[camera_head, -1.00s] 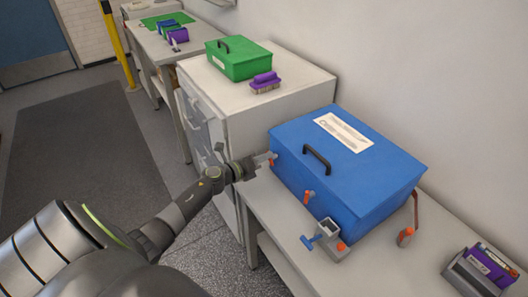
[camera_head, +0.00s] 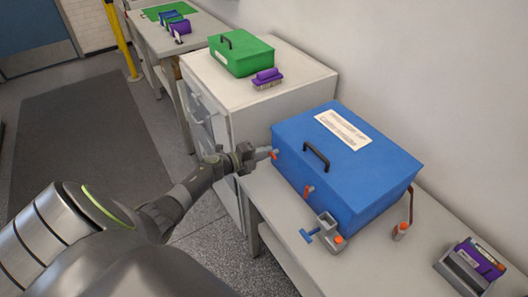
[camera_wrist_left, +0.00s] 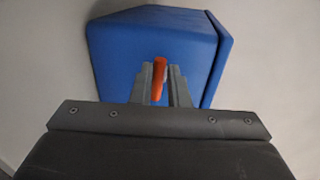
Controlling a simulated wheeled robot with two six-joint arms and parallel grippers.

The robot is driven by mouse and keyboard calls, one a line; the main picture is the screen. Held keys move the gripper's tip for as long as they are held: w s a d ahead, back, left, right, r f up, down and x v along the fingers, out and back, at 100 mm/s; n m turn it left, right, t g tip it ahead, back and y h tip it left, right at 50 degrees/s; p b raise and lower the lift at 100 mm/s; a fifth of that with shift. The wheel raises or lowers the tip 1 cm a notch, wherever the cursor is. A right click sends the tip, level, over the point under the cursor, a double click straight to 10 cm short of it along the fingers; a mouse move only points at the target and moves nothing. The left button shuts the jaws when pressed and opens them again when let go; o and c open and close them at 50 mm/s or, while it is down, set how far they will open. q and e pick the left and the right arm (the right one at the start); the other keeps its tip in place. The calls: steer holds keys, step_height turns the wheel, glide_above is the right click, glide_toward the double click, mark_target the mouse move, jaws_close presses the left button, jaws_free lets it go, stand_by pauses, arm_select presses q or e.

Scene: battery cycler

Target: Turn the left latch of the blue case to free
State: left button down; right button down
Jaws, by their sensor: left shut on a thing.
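The blue case (camera_head: 345,165) stands on the grey bench with its lid down and a black handle (camera_head: 316,157) on top. The left latch (camera_head: 275,154) is a small orange tab at the case's left front. My left gripper (camera_head: 266,154) reaches it from the left and is shut on it. In the left wrist view the orange latch (camera_wrist_left: 158,80) stands between the two grey fingers (camera_wrist_left: 161,90), in front of the blue case (camera_wrist_left: 150,45). It looks nearly upright there, slightly tilted. A second orange latch (camera_head: 308,192) is on the case's front, to the right. My right gripper is out of view.
A grey clamp-like fixture with a blue handle (camera_head: 325,231) sits at the bench front. An orange-tipped piece (camera_head: 401,230) and a grey holder with purple items (camera_head: 470,265) lie right. A green case (camera_head: 241,53) and purple brush (camera_head: 267,78) rest on the cabinet behind.

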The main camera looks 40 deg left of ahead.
arm_select(q)
steer(key=shift+s+f, duration=0.2)
steer(key=shift+f, duration=0.1)
steer(key=c, duration=1.6)
jaws_free()
steer(key=shift+o, duration=0.6)
steer(key=shift+w+r, duration=0.1)
steer(key=shift+r, duration=0.05)
steer(key=b+v, duration=0.3)
steer(key=v, duration=1.4)
steer(key=shift+a, duration=0.2)
